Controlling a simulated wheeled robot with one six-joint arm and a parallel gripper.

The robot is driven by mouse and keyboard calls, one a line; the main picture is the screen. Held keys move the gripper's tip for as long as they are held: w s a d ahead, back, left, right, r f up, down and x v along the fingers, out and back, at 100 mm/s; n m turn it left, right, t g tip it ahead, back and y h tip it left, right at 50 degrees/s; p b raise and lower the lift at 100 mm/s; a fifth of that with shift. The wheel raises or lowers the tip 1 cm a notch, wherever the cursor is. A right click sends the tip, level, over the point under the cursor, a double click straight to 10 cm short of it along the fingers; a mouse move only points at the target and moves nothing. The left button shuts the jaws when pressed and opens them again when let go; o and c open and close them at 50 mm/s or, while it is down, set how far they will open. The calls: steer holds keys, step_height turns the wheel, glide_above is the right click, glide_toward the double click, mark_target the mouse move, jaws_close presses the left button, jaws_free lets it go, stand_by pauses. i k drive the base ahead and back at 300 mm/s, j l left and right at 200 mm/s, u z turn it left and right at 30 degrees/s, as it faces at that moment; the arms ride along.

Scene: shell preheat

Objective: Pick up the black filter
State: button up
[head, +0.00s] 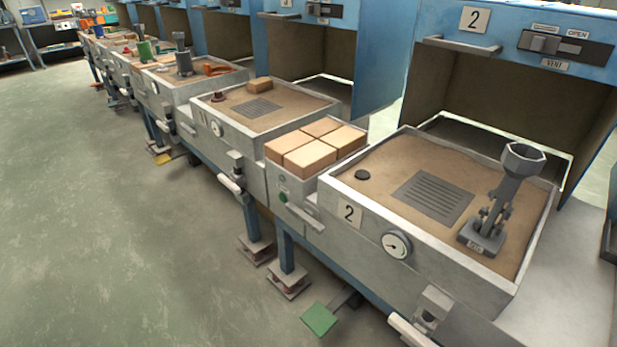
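A small black round disc (362,175), which looks like the black filter, lies flat on the brown bed of the tray marked 2 (330,192). It is near the tray's left corner, left of a dark slotted grate (433,198), and nothing touches it. My gripper is not in view.
A grey stand with a funnel-like cup (500,195) stands at the tray's right side. A gauge (396,244) is on the tray's front wall. A blue hood (560,60) rises behind. A box of tan blocks (310,157) adjoins on the left.

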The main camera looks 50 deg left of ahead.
mark_target(362, 175)
steer(key=u, duration=1.5)
